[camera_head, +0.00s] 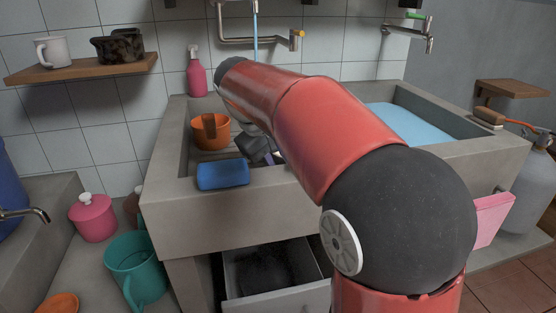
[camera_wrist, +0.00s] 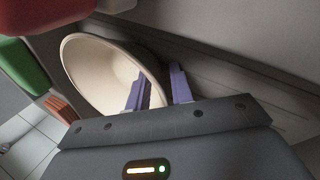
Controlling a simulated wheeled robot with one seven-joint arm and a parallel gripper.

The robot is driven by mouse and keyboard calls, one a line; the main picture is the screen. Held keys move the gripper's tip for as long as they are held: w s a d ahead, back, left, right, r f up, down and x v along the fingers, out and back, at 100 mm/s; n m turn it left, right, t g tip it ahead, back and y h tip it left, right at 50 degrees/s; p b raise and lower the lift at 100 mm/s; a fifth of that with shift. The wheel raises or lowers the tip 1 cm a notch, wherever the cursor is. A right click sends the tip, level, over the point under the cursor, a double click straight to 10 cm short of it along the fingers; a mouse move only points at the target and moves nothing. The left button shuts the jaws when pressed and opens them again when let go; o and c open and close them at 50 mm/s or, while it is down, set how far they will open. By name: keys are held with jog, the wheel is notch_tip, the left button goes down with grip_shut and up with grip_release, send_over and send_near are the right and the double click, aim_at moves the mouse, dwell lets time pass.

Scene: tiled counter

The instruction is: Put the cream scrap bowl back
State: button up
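The cream scrap bowl (camera_wrist: 95,65) shows in the wrist view, tilted in the picture, with its hollow side facing the camera. My gripper (camera_wrist: 160,90) is at the bowl's near rim, with one purple finger over the inside and the other beyond the rim on the right. The fingers stand apart with the rim between them, and I see no clear contact on both sides. In the head view my gripper (camera_head: 260,150) is partly hidden by my red arm, low over the left part of the sink. The bowl cannot be made out there.
A pink soap bottle (camera_head: 196,77) stands behind. Blue water (camera_head: 410,122) fills the right basin. A drawer (camera_head: 280,300) is open below.

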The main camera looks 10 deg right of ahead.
jog(key=p+v, duration=0.1)
jog(key=v, duration=1.1)
jog(key=shift+p, duration=0.4)
jog(key=shift+r, duration=0.1)
